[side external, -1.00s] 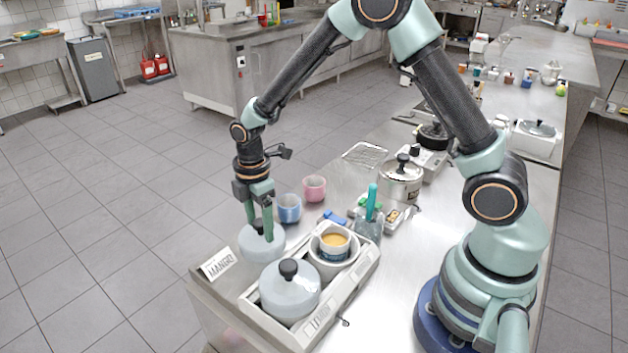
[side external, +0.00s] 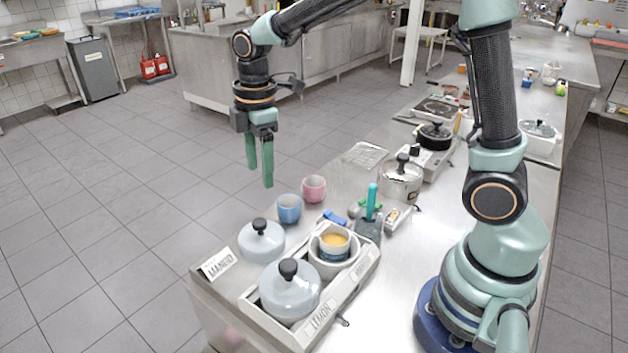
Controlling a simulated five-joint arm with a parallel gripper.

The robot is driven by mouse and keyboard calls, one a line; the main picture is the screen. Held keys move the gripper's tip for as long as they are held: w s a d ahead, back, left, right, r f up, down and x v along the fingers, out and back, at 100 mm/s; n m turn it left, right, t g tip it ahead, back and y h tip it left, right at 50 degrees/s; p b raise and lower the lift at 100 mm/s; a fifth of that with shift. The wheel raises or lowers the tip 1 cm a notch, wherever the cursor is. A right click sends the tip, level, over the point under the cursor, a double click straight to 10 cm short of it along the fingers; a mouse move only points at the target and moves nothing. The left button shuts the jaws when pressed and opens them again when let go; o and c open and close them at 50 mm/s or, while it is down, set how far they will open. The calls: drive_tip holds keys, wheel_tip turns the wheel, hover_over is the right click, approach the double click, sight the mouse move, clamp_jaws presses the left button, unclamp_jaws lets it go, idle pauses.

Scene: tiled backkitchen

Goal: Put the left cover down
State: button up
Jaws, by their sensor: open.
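A pale blue-grey domed cover (side external: 261,241) with a black knob rests on the steel counter, just left of the tray and behind the mango sign. A second, similar cover (side external: 289,290) with a black knob sits in the near end of the grey tray (side external: 352,291). My gripper (side external: 260,178) hangs in the air above the counter's far-left side, higher than the first cover and clear of it. Its green fingers point down, open and empty.
The tray's far end holds a white pot with a cup (side external: 335,240) of orange contents. A blue cup (side external: 289,208) and a pink cup (side external: 314,188) stand behind the free cover. The mango sign (side external: 218,263) stands at the counter's left edge. A steel pot (side external: 400,180) is further back.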

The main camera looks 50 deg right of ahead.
drive_tip(key=s+d+r+m+t, duration=0.2)
drive_tip(key=s+r+m, duration=0.1)
drive_tip(key=s+m, duration=0.3)
drive_tip(key=s+d+r+m+t, duration=0.3)
drive_tip(key=s+m, duration=0.3)
drive_tip(key=m, duration=0.2)
drive_tip(key=shift+s+d+r, duration=0.2)
drive_tip(key=shift+d+r, duration=0.15)
drive_tip(key=shift+r, duration=0.1)
